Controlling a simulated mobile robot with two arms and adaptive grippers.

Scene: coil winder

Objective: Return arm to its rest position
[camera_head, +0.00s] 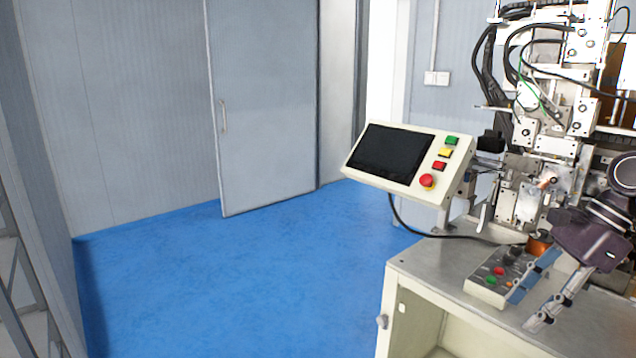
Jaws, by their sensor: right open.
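My right gripper (526,309) reaches in from the right edge, above the work table of the coil winder. Its two fingers point down and to the left and are apart, with nothing visible between them. The fingers overlap the right side of a small button box (488,291) in the picture; I cannot tell whether they touch it. The coil winder (550,120) stands behind the gripper, with metal blocks and black cables. A copper-coloured coil (538,244) sits at its base, close behind the gripper. My left gripper is not in view.
A tilted control panel (395,152) with a dark screen, coloured buttons and a red knob juts out left of the machine. The table (440,262) has a bare left part. Blue floor (240,290) is clear to the left, before a grey door (265,110).

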